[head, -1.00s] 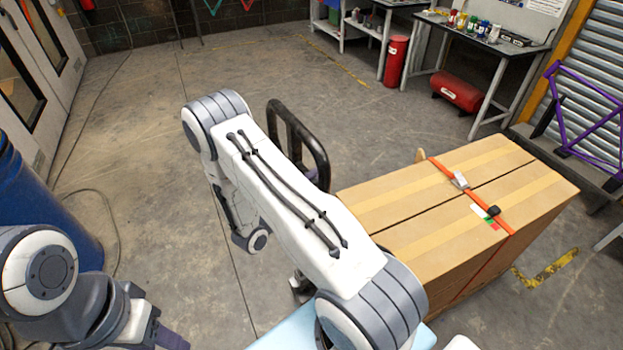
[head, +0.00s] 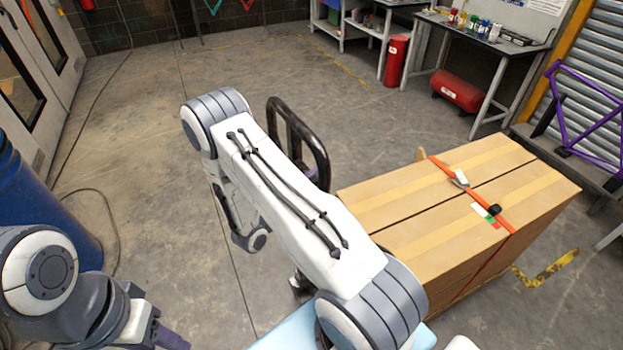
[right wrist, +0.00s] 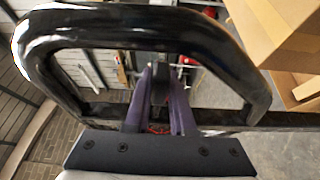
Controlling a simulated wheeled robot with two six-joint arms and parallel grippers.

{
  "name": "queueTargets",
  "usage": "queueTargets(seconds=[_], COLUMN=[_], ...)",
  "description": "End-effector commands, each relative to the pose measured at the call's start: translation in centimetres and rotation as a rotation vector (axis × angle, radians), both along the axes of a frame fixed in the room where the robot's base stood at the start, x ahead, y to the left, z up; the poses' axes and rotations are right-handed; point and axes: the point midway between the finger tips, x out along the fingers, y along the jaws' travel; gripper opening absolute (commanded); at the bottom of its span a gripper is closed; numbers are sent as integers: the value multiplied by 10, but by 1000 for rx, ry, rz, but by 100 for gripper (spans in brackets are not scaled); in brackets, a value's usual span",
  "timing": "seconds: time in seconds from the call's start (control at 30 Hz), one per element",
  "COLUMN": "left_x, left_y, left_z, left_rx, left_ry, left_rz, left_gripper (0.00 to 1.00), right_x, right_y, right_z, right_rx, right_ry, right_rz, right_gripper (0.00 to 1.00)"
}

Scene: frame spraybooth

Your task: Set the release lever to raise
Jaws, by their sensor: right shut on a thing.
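The black loop handle (head: 300,140) of the truck stands upright beyond my right arm in the head view. In the right wrist view the loop (right wrist: 120,25) arches around my gripper. My right gripper (right wrist: 160,78) has purple fingers inside the loop, closed on the small dark release lever (right wrist: 159,90) between them. In the head view my right forearm hides most of that gripper; only a bit of purple shows beside the handle. The lever's setting cannot be read. My left gripper (head: 172,340) shows only as a purple piece at the bottom left, cut off by the frame edge.
A large cardboard box (head: 400,190) with an orange strap (head: 440,165) stands right of the handle. A blue drum (head: 40,220) is at the left. Workbenches, a red cylinder (head: 396,60) and a red tank (head: 457,91) stand at the back. The floor behind the handle is clear.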

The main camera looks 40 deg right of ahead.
Motion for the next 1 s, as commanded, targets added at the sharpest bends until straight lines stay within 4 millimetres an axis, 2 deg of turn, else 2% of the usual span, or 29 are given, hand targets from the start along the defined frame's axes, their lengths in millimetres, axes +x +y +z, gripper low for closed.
queueTargets(seconds=[0.03,0.1,0.4,0.5,0.67,1.0], left_x=[0,0,0,0,0,0], left_y=[0,0,0,0,0,0], left_z=[-15,-29,-78,-89,-96,-94], left_rx=[0,0,1,1,1,0], left_ry=[0,0,1,1,1,0], left_rz=[1,3,3,2,1,1], left_gripper=[50,50,50,50,50,50], right_x=[0,1,3,3,4,4], right_y=[0,0,0,0,0,0], right_z=[-9,-14,-25,-26,-24,-22], right_rx=[-5,-10,-33,-38,-44,-44], right_ry=[-23,-61,-222,-261,-295,-298], right_rz=[1,1,1,1,1,1], right_gripper=[0,0,0,0,0,0])
